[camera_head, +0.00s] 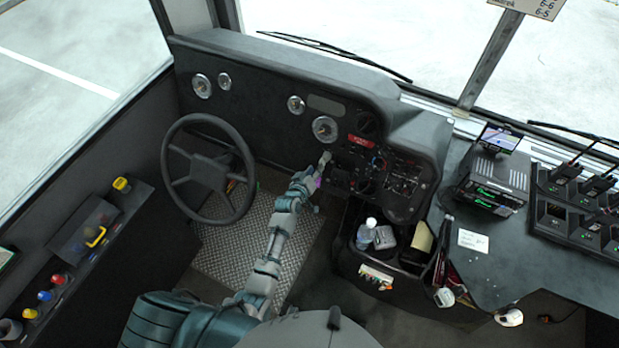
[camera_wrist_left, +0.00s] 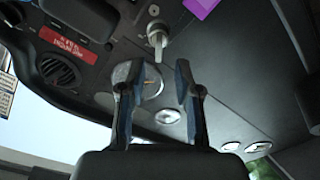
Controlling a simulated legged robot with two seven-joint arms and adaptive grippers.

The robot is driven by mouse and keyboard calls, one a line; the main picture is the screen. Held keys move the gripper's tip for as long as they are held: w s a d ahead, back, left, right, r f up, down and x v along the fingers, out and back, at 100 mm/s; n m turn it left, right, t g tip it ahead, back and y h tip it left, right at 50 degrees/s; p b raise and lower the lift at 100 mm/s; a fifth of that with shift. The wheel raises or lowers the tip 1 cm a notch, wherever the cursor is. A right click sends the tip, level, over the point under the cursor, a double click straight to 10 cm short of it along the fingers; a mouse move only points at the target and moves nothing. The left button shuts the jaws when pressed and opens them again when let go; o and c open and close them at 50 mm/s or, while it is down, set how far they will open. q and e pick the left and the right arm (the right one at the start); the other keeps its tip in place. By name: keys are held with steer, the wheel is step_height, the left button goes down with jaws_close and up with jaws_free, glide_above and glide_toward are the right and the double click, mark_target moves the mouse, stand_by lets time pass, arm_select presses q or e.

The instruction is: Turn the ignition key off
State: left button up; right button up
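My left gripper (camera_head: 325,158) reaches to the dashboard, right of the steering wheel (camera_head: 208,170). In the left wrist view the left gripper (camera_wrist_left: 153,72) is open, its two dark fingers well apart and nothing between them. A light metal key-like piece (camera_wrist_left: 157,36), apparently the ignition key, stands out from the dark panel just beyond the fingertips, roughly centred on the gap. A purple tag (camera_wrist_left: 201,8) is beside it at the top edge; purple also shows by my wrist in the head view (camera_head: 318,183). In the head view the gripper hides the key. My right gripper is not in view.
Round gauges (camera_head: 325,128) sit on the dashboard above the gripper. A panel of switches (camera_head: 372,165) lies to its right. Below that, a console bin holds a bottle (camera_head: 366,234). A red label (camera_wrist_left: 73,43) shows in the wrist view. The patterned floor (camera_head: 240,240) is clear.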

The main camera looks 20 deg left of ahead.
arm_select(q)
steer(key=v, duration=0.5)
steer(key=shift+s, duration=0.25)
steer(key=s+f+m+g, duration=0.1)
steer(key=s+f+g, duration=0.1)
steer(key=s+f, duration=0.6)
steer(key=s+f+m+g, duration=0.1)
steer(key=s+f+g, duration=0.3)
steer(key=f, duration=0.7)
steer(key=s+f+m+g, duration=0.1)
steer(key=s+f+m, duration=0.1)
steer(key=s+f, duration=0.65)
steer(key=s+a+f+m+g, duration=0.1)
steer(key=s+f, duration=0.4)
steer(key=s, duration=0.5)
steer(key=s+a+f+m+g+y, duration=0.1)
steer(key=s+a+f+g, duration=0.2)
steer(key=s, duration=0.7)
steer(key=s+a+f+m+g+y, duration=0.1)
steer(key=s+a+f+g, duration=0.1)
steer(key=s+f, duration=0.6)
steer(key=shift+s+a+m, duration=0.3)
steer(key=shift+s+a, duration=0.1)
steer(key=shift+s, duration=0.7)
